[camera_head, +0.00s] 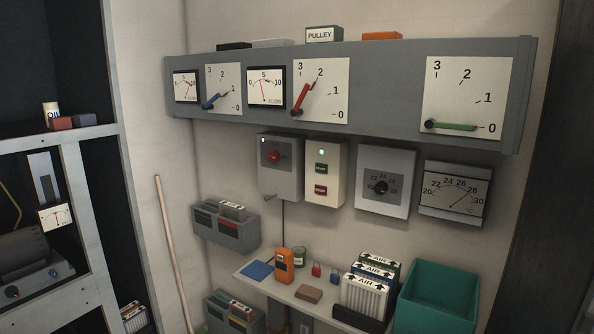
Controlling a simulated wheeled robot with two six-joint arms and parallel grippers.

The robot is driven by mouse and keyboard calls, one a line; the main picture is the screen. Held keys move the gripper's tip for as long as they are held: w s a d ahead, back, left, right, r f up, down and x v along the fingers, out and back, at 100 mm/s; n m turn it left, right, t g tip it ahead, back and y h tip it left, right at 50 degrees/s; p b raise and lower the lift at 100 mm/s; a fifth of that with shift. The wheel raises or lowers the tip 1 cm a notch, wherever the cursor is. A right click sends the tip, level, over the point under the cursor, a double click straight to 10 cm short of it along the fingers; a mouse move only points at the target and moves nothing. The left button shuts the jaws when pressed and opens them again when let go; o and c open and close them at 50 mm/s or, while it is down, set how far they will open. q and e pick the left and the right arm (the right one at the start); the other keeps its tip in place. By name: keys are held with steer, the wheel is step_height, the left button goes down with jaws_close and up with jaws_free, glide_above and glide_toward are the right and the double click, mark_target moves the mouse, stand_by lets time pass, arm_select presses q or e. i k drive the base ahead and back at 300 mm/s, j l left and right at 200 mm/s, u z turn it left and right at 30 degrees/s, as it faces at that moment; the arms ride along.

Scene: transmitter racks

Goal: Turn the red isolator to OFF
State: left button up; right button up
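A red rotary knob (273,156) sits on the front of a grey wall box (280,178) in the middle of the view. A small pale lamp shows at the box's upper left. The knob's markings are too small to read. On the long grey panel above, a red lever (301,98) on a white dial points up and right, near the 2. A blue lever (212,101) is on the dial to its left, and a green lever (452,126) lies toward 0 at the right. Neither of my grippers is in view.
Beside the box hang a cream switch box (325,172) with green and red buttons, a black-knob thermostat (381,187) and a thermometer (454,192). Below, a shelf (305,302) holds an orange meter (284,265), small padlocks and AIR filters. A teal bin (436,298) stands right.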

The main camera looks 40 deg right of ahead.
mark_target(273, 156)
steer(key=z, duration=1.45)
steer(key=i, duration=0.1)
